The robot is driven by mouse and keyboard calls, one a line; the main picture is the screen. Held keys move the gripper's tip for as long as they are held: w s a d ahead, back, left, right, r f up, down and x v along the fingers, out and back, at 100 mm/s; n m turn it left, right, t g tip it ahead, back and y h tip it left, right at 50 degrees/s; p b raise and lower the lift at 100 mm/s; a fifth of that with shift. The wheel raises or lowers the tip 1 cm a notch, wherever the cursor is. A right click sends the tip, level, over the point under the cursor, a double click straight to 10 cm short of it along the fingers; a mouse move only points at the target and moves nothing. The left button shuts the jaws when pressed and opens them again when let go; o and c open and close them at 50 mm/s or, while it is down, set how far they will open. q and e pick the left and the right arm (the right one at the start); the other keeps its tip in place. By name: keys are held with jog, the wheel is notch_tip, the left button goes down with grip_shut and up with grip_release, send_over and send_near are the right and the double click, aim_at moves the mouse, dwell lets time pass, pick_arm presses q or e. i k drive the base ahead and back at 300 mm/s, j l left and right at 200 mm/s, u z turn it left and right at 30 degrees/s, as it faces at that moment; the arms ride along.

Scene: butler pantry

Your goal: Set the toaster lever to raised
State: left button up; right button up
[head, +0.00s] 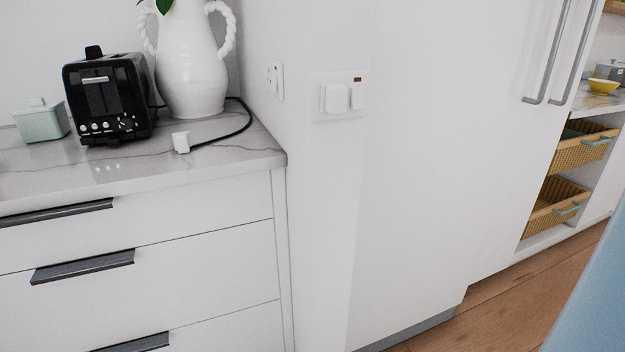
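The black toaster (112,92) stands upright on the marble counter at the left, with its front turned towards me. A silver bar, which looks like the lever (95,79), sits high on its front face. A row of small knobs or buttons runs along the bottom of that face. A black piece (94,52) sticks up from the top; I cannot tell what it is. Neither of my grippers is in view.
A pale green lidded box (42,121) stands left of the toaster and a white vase (190,65) right behind it. A white plug (181,142) on a black cord lies on the counter (235,152). Drawers with dark handles (82,266) are below. Tall white cabinets fill the middle.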

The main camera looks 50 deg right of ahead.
aim_at(99, 79)
jog(key=i+z, duration=0.3)
jog(key=i, duration=0.15)
jog(key=i+j+z, duration=0.15)
jog(key=i+z, duration=0.15)
jog(key=i, duration=0.15)
